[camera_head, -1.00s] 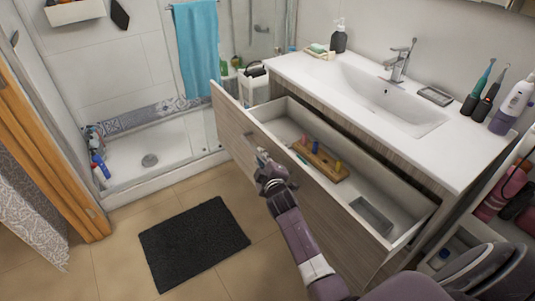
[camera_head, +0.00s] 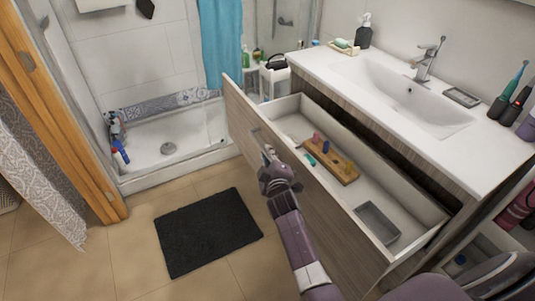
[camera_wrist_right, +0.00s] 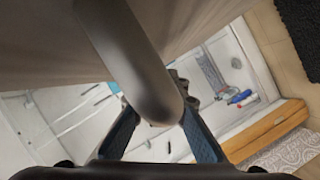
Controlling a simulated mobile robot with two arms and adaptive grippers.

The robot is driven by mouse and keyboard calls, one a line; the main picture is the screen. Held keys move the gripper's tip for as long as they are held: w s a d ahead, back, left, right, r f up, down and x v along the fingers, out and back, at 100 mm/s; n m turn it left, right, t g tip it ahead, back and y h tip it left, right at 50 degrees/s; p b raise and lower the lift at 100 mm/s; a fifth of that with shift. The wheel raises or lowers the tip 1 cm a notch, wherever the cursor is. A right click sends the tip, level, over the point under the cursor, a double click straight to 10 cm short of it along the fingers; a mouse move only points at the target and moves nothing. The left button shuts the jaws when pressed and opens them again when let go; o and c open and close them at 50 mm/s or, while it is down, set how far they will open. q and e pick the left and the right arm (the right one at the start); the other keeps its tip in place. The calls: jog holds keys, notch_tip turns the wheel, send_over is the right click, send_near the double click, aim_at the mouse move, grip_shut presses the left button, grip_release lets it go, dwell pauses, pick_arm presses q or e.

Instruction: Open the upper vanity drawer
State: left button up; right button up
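The upper vanity drawer (camera_head: 295,183) stands well out from the vanity under the white sink top. My right gripper (camera_head: 268,163) is at the handle on the drawer's front panel, left of the panel's middle. In the right wrist view, the thick grey handle bar (camera_wrist_right: 145,70) runs between the two fingers of the right gripper (camera_wrist_right: 158,118), which appear closed against its sides. The bar hides part of the fingertips. Inside the drawer lie a wooden holder with coloured items (camera_head: 333,163) and a grey tray (camera_head: 377,222). My left gripper is not in view.
A dark mat (camera_head: 208,232) lies on the tiled floor in front of the vanity. The shower tray (camera_head: 180,150) is behind it. The sink top (camera_head: 340,85) bears a soap dispenser (camera_head: 363,32) and toothbrushes. Open floor lies left of my right arm.

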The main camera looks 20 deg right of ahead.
jog(key=o, duration=0.3)
jog(key=v, duration=1.2)
dwell(0.3)
